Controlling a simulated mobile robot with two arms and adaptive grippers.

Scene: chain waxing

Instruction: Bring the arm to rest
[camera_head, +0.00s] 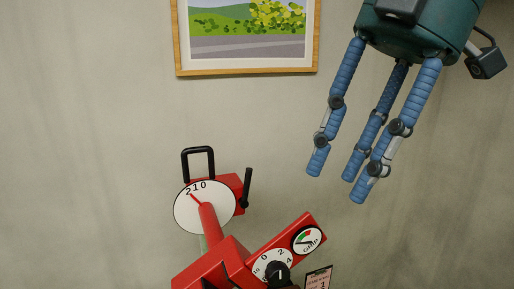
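My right gripper (336,187) hangs in from the top right. It has a dark green body and three blue ribbed fingers pointing down and a little left. The fingers are spread apart with nothing between them, so it is open and empty. It is in front of the plain wall, up and right of a red machine (213,262), and appears clear of it. My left gripper is not in view.
The red machine carries a round white dial (188,212), a black loop handle (198,150), a black lever (247,188), a black knob (278,272) and a small gauge (307,240). A framed picture (247,71) hangs on the wall. The right side below the gripper looks clear.

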